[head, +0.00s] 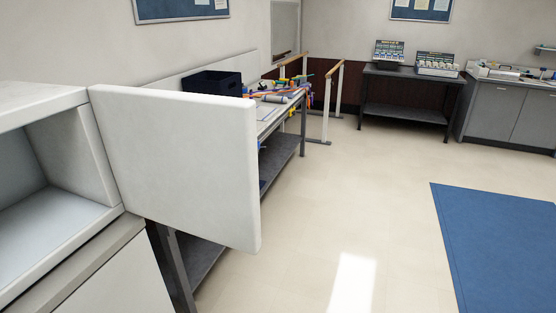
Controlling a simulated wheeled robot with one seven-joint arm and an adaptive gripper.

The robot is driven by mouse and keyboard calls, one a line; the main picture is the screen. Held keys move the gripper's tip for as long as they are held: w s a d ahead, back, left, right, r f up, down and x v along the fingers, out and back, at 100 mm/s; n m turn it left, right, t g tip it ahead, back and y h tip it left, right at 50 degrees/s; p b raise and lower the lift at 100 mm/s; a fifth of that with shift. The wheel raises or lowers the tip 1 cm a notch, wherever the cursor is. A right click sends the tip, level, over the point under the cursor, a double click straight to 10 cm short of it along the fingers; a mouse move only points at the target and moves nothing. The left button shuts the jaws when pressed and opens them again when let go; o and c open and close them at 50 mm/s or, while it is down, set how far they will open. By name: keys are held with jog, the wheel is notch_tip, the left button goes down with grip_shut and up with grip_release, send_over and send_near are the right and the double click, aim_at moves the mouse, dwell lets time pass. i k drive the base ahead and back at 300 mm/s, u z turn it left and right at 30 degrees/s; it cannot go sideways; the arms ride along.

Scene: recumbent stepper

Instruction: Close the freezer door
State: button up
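The white freezer door (178,165) stands wide open in the head view, swung out to the right of the freezer compartment. The freezer body (45,98) is at the left edge. Its empty-looking pale interior (38,180) faces me, and the door's left edge meets the body's right side. A lower white panel (118,285) is below the compartment. My gripper is not in view.
A workbench (282,150) with a dark bin (212,82) and colourful items stands behind the door. Parallel bars (325,100), a dark table (412,110) and a grey cabinet (510,112) are farther back. A blue mat (500,240) lies right; the floor between is clear.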

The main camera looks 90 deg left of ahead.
aim_at(186, 162)
jog(key=u, duration=1.15)
jog(key=i, duration=3.1)
jog(key=u, duration=4.5)
jog(key=i, duration=1.65)
